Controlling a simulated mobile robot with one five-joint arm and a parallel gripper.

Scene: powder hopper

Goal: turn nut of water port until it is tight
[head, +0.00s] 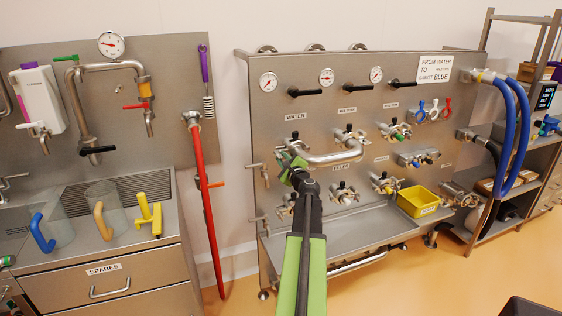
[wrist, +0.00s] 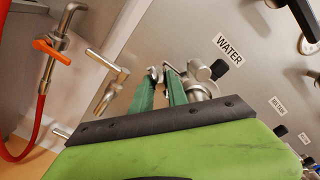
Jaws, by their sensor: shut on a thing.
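The water port (head: 294,143) sits under the WATER label on the steel panel, at the left end of a bent steel pipe (head: 335,157). My gripper (head: 289,161), with green fingers, reaches up to it from below. In the wrist view its two fingers (wrist: 162,78) are close together at the silver nut of the water port (wrist: 200,84), shut on a part of it. The fingers hide some of the nut, and how tight it is cannot be seen. The WATER label (wrist: 229,48) is to its right.
A valve with a T-handle (head: 262,170) is just left of my gripper. A red hose (head: 206,210) hangs further left. A yellow bin (head: 417,201) is at right on the panel's shelf. Other ports and black levers are close to the right of the water port.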

